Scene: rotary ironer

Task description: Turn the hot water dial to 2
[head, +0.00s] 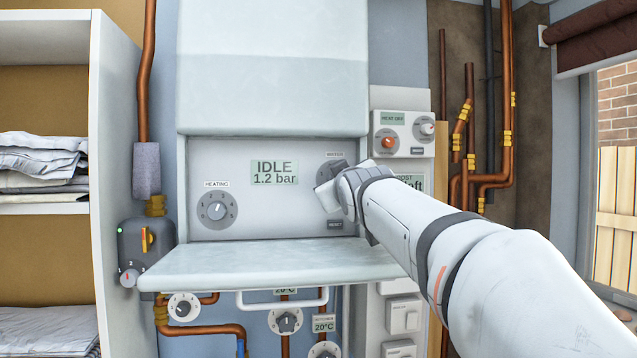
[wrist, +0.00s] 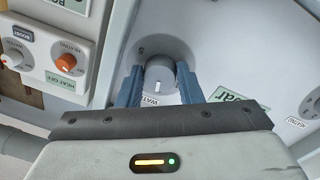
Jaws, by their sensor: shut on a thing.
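The hot water dial shows in the wrist view as a grey knob (wrist: 160,78) on a darker round plate, with a white pointer mark facing the "WAT..." label. A scale figure, seemingly 5, shows on the plate; the other figures are hidden. In the head view the dial plate (head: 329,165) under the "WATER" label is mostly covered by my gripper (head: 331,188). In the wrist view the two blue fingers of my gripper (wrist: 159,92) stand on either side of the knob, shut on it. I cannot read the exact setting.
The boiler panel also has a heating dial (head: 217,210), a display (head: 274,172) reading IDLE 1.2 bar and a reset button (head: 335,225). A flap (head: 270,264) sticks out below. A heat control box (head: 403,133) is at the right, shelves (head: 97,180) at the left.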

